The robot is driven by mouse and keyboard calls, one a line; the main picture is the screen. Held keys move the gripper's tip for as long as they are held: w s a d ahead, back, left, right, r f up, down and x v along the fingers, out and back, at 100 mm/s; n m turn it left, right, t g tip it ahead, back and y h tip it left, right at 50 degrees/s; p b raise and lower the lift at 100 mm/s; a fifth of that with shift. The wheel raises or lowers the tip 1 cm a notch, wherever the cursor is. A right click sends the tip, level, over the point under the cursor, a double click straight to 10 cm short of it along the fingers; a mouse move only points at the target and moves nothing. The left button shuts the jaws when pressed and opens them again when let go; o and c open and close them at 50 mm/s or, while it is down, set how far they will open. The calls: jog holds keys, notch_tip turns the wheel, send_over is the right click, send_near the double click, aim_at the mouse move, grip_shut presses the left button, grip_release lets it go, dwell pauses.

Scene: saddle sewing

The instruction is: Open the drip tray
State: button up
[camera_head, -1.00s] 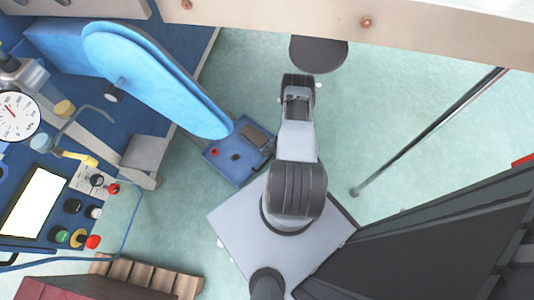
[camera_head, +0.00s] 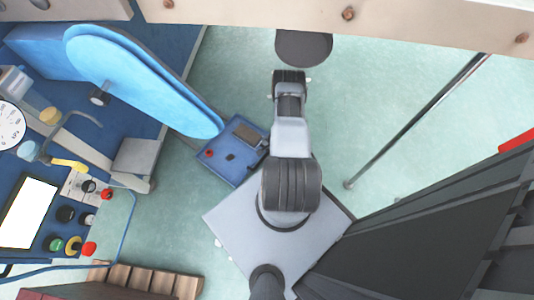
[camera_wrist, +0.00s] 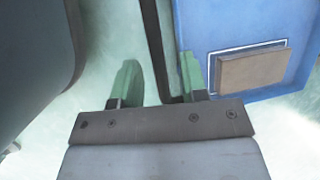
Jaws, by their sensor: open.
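No part is clearly recognisable as the drip tray. A low blue box (camera_head: 233,151) with a brown pad and a red knob sits beside the blue machine in the head view. In the wrist view its blue face (camera_wrist: 204,30) and brown pad (camera_wrist: 251,69) show at the right. My gripper (camera_wrist: 158,78) is open, with its two green-tipped fingers apart and nothing clearly held. A dark narrow bar (camera_wrist: 157,45) shows between and beyond the fingers; I cannot tell whether it touches them.
The blue machine (camera_head: 120,110) with its light-blue panel (camera_head: 145,80) stands at the left. A dark round disc (camera_head: 304,47) is beyond my wrist, under a pale beam (camera_head: 420,20). A thin pole (camera_head: 415,122) stands at the right. Pale green floor is clear between.

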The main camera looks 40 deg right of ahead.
jog(key=p+v, duration=0.2)
jog(key=v, duration=0.5)
jog(key=shift+r+p, duration=0.25)
jog(key=shift+p, duration=0.05)
jog(key=shift+d, duration=0.1)
dwell(0.4)
